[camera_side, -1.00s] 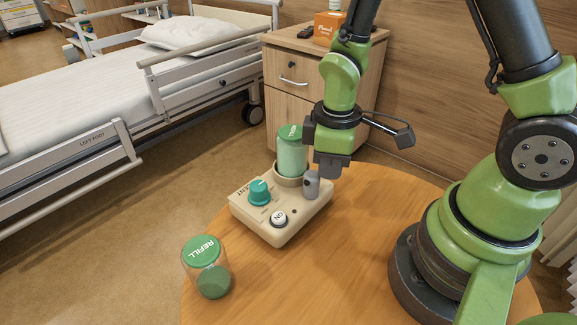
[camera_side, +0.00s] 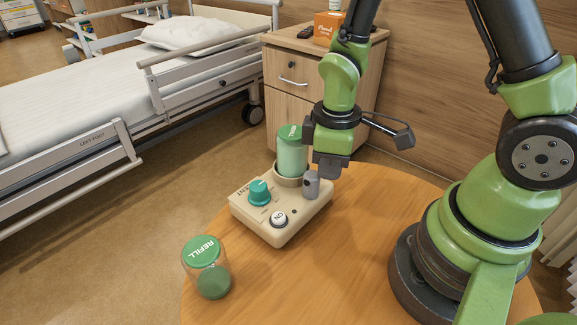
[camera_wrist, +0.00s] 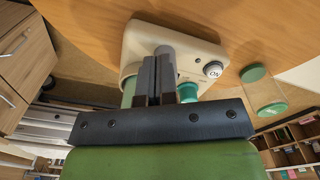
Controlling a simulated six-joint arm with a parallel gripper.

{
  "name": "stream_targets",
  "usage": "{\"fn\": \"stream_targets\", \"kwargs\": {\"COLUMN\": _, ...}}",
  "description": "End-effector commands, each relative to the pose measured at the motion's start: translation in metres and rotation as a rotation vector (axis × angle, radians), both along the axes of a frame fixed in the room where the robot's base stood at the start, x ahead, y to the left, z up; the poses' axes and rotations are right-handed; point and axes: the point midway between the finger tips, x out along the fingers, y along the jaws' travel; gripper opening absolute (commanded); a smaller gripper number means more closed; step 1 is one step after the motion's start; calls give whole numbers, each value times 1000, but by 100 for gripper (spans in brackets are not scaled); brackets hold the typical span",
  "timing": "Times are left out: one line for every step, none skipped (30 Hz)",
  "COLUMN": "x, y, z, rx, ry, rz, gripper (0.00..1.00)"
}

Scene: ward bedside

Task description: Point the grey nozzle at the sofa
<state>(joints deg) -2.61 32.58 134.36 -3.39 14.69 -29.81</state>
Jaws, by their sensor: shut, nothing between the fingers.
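The grey nozzle (camera_side: 311,186) is a short upright cylinder with a small dark opening, at the right rear of a beige device (camera_side: 279,232). The opening faces roughly the side camera, slightly left. My gripper (camera_side: 328,172) is shut and empty, pointing down just behind and right of the nozzle's top. Whether it touches the nozzle I cannot tell. In the wrist view my gripper (camera_wrist: 154,72) overlaps the nozzle's area, and its shut fingers hide part of the device. No sofa is recognisable in either view.
The device carries a green-lidded canister (camera_side: 291,152), a teal knob (camera_side: 259,192) and a white ON button (camera_side: 279,219). A REFILL jar (camera_side: 207,268) stands at the front left of the round table (camera_side: 330,280). A bed and a bedside cabinet (camera_side: 290,95) stand behind.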

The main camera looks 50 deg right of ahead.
Motion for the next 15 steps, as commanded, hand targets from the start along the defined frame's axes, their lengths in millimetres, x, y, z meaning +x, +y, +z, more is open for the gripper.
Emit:
{"fn": "stream_targets", "kwargs": {"x": 3, "y": 4, "z": -10, "rx": -1, "ry": 2, "rz": 31, "gripper": 0}}
{"fn": "stream_targets", "kwargs": {"x": 3, "y": 4, "z": -10, "rx": -1, "ry": 2, "rz": 31, "gripper": 0}}
{"fn": "stream_targets", "kwargs": {"x": 3, "y": 4, "z": -10, "rx": -1, "ry": 2, "rz": 32, "gripper": 0}}
{"fn": "stream_targets", "kwargs": {"x": 3, "y": 4, "z": -10, "rx": -1, "ry": 2, "rz": 32, "gripper": 0}}
{"fn": "stream_targets", "kwargs": {"x": 3, "y": 4, "z": -10, "rx": -1, "ry": 2, "rz": 32, "gripper": 0}}
{"fn": "stream_targets", "kwargs": {"x": 2, "y": 4, "z": -10, "rx": -1, "ry": 2, "rz": 32, "gripper": 0}}
{"fn": "stream_targets", "kwargs": {"x": 2, "y": 4, "z": -10, "rx": -1, "ry": 2, "rz": 32, "gripper": 0}}
{"fn": "stream_targets", "kwargs": {"x": 2, "y": 3, "z": -10, "rx": -1, "ry": 2, "rz": 32, "gripper": 0}}
{"fn": "stream_targets", "kwargs": {"x": 1, "y": 3, "z": -10, "rx": -1, "ry": 1, "rz": 32, "gripper": 0}}
{"fn": "stream_targets", "kwargs": {"x": 1, "y": 3, "z": -10, "rx": -1, "ry": 1, "rz": 32, "gripper": 0}}
{"fn": "stream_targets", "kwargs": {"x": 0, "y": 2, "z": -10, "rx": 0, "ry": 2, "rz": 32, "gripper": 0}}
{"fn": "stream_targets", "kwargs": {"x": -2, "y": 1, "z": -10, "rx": 0, "ry": 2, "rz": 32, "gripper": 0}}
{"fn": "stream_targets", "kwargs": {"x": -2, "y": 1, "z": -10, "rx": 0, "ry": 2, "rz": 32, "gripper": 0}}
{"fn": "stream_targets", "kwargs": {"x": -3, "y": 0, "z": -10, "rx": -1, "ry": 2, "rz": 32, "gripper": 0}}
{"fn": "stream_targets", "kwargs": {"x": -4, "y": 0, "z": -9, "rx": -1, "ry": 2, "rz": 33, "gripper": 0}}
